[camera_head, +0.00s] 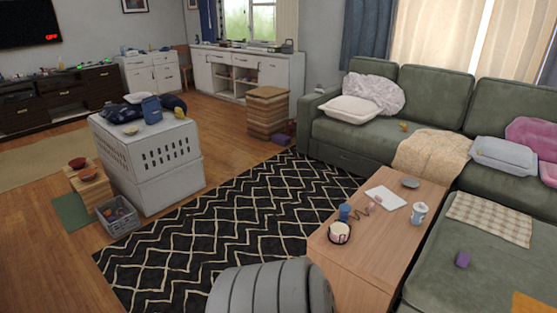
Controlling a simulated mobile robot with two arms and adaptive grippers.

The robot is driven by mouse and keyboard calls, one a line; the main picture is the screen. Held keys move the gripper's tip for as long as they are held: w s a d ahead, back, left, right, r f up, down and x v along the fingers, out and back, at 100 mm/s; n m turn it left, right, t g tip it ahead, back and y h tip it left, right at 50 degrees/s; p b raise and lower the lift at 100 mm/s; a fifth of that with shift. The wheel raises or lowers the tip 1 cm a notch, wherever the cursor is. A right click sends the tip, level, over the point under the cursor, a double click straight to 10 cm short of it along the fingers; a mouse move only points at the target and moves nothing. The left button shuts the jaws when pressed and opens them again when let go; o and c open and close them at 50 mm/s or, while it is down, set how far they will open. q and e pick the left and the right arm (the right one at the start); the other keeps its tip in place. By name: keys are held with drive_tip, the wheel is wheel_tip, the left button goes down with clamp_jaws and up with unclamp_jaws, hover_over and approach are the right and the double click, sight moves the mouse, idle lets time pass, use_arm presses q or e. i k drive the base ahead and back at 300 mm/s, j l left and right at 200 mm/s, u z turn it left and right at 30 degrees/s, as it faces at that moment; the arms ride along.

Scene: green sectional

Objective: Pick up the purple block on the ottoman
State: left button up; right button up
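A small purple block (462,259) lies on the green ottoman section (437,281) at the lower right, on bare green fabric. A checked cloth (490,217) is spread on the same section just behind the block. An orange item (533,304) lies at the front right edge of the picture, to the right of the block. Neither of my grippers is in view.
A wooden coffee table (365,249) with a cup (418,213), a mug (340,232), a blue item (345,211) and a white sheet (386,198) stands left of the ottoman. A white crate (150,160) stands at left.

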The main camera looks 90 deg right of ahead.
sight(463, 259)
drive_tip(key=z, duration=4.25)
drive_tip(key=i+l+u, duration=0.1)
drive_tip(key=u, duration=0.25)
drive_tip(key=l+u, duration=0.45)
drive_tip(key=u, duration=0.2)
drive_tip(key=i, duration=0.05)
